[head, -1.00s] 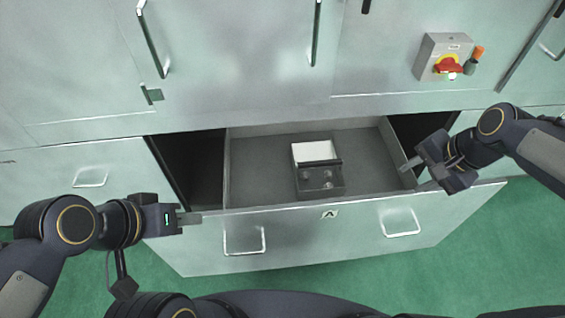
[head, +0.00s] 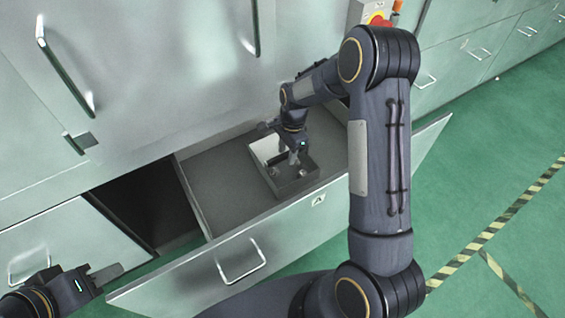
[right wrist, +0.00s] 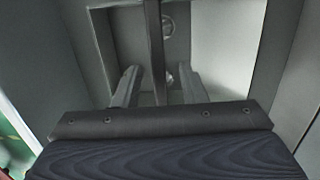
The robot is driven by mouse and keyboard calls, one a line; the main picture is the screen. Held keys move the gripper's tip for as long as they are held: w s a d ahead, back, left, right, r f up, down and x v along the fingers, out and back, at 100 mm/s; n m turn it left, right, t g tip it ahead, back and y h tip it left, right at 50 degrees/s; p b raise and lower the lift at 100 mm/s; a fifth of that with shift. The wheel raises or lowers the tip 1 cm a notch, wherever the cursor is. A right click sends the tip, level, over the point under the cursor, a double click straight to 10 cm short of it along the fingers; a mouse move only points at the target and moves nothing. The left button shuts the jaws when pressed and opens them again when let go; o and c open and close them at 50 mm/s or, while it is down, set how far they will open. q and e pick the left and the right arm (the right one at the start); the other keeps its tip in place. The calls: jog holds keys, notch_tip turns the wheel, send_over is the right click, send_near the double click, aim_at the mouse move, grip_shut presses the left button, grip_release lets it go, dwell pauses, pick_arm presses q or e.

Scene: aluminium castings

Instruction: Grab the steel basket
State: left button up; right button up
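The steel basket (head: 298,184) is a grey box with a dark bar across its middle. It sits in the open drawer (head: 213,172). Small round metal parts lie in it, and a white area shows at its far side. My right gripper (head: 294,157) is over the basket, partly hiding it. In the right wrist view, its two fingers (right wrist: 158,88) are apart, with the basket's bar (right wrist: 155,45) between them; contact with the bar cannot be made out. My left gripper (head: 106,274) is left of the drawer front, away from the basket; its finger gap cannot be made out.
The drawer front (head: 285,235) has a wire handle (head: 240,262). A dark opening (head: 150,205) lies left of the drawer. Cabinet doors rise behind. A red and yellow switch box (head: 372,14) is at the top. The green floor (head: 480,200) on the right is clear.

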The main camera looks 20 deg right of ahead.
jog(key=shift+a+f, duration=0.2)
jog(key=shift+f, duration=1.25)
grip_shut()
